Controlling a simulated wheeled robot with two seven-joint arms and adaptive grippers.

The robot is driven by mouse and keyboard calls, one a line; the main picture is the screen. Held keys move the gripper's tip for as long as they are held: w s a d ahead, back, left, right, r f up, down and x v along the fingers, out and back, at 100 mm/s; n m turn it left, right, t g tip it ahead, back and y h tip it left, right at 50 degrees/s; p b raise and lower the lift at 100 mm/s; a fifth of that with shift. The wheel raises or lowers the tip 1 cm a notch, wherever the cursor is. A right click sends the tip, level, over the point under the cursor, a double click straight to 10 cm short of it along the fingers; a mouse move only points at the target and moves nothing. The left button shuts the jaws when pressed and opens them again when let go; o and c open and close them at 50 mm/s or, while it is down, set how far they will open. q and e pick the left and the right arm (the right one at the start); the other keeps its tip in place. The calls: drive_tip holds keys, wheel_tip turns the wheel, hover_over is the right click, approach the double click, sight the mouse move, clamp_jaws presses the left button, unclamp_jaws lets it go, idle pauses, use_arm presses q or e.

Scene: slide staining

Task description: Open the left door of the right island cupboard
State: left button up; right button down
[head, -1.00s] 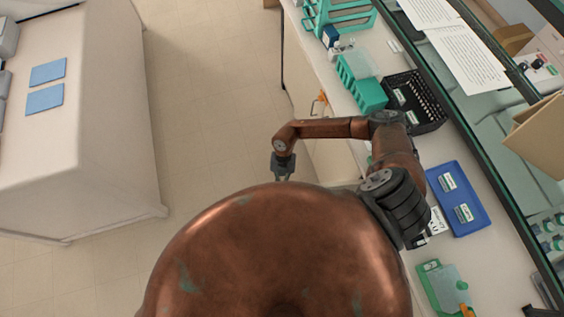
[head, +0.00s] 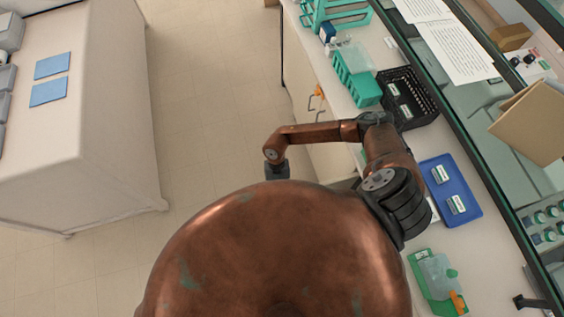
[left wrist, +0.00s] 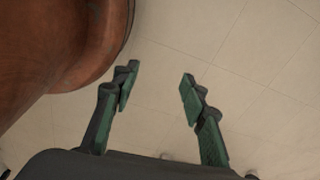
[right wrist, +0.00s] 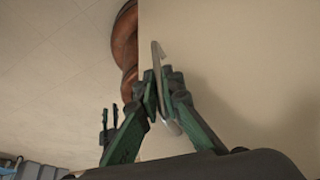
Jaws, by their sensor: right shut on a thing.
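The island cupboard's pale front (head: 298,85) runs below the counter on the right of the head view. My right gripper (right wrist: 163,105) is shut on a slim metal door handle (right wrist: 157,62) in the right wrist view. The beige door panel (right wrist: 225,70) fills the right of that view, its straight edge beside the handle. In the head view my right wrist (head: 277,169) stands out over the floor, left of the cupboard front; my body hides its fingertips. How far the door is open cannot be told. My left gripper (left wrist: 158,88) is open and empty above the floor.
The counter (head: 395,150) holds a black rack (head: 425,112), a teal rack (head: 358,82) and a blue tray (head: 462,210). A white island (head: 110,110) with blue sheets stands left. Tiled floor (head: 215,90) between is clear. Another cupboard handle (head: 312,102) shows further along.

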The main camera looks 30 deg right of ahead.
drive_tip(key=shift+s+a+r, duration=0.25)
drive_tip(key=shift+s+a, duration=0.05)
drive_tip(key=shift+s, duration=0.1)
drive_tip(key=shift+f+n, duration=0.2)
drive_tip(key=shift+n, duration=0.1)
drive_tip(key=shift+s+d, duration=0.1)
drive_tip(key=c, duration=2.4)
unclamp_jaws()
drive_tip(key=shift+s, duration=0.1)
drive_tip(key=o, duration=0.3)
use_arm(q)
drive_tip(key=shift+w+r, duration=0.1)
drive_tip(key=shift+r, duration=0.35)
use_arm(e)
drive_tip(key=v, duration=1.2)
